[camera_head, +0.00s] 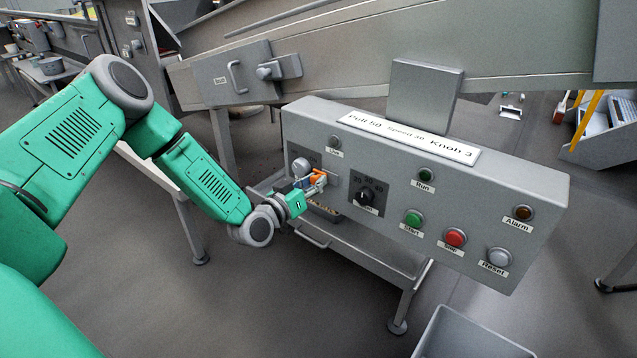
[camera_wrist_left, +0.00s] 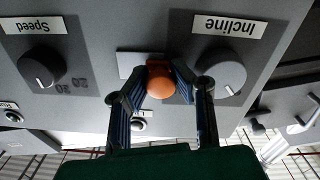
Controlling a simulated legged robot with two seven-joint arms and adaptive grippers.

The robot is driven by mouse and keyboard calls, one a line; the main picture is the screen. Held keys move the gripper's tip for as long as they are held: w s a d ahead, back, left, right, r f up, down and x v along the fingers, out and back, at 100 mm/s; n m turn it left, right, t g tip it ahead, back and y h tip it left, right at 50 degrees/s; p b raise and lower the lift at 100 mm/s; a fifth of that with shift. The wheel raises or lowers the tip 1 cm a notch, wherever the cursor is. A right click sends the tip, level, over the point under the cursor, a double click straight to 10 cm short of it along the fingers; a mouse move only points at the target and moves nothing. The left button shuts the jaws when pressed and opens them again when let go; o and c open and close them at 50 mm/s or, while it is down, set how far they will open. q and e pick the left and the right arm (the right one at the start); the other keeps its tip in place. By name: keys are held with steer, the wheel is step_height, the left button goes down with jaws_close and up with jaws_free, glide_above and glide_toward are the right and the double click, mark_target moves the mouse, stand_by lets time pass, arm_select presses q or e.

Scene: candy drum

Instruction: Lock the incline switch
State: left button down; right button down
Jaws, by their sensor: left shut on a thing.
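The grey control panel (camera_head: 470,190) carries a round light-grey Incline knob (camera_head: 300,165), which in the left wrist view (camera_wrist_left: 220,72) sits below an upside-down "Incline" label (camera_wrist_left: 235,25). An orange round-ended piece (camera_wrist_left: 160,82) stands beside this knob, in front of a small grey plate (camera_wrist_left: 133,66); it also shows in the head view (camera_head: 318,178). My left gripper (camera_head: 312,184) is shut on the orange piece, with its two fingers at its sides in the left wrist view (camera_wrist_left: 160,88). The fingers hide part of its base. My right gripper is in neither view.
A black Speed knob (camera_head: 366,196) is to the right of my left gripper. Green Start (camera_head: 413,218), red Stop (camera_head: 455,238) and grey Reset (camera_head: 499,257) buttons line the panel's lower part. A sloped metal chute (camera_head: 510,50) runs behind, and a grey bin (camera_head: 470,335) stands in front.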

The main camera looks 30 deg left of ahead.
arm_select(q)
steer(key=c, duration=1.3)
jaws_free()
steer(key=shift+w+a+r, duration=0.1)
steer(key=shift+a+r, duration=0.1)
steer(key=shift+a, duration=0.2)
steer(key=shift+f, duration=0.15)
steer(key=shift+s, duration=0.3)
steer(key=s, duration=0.7)
steer(key=shift+s+a, duration=0.2)
steer(key=shift+s, duration=0.05)
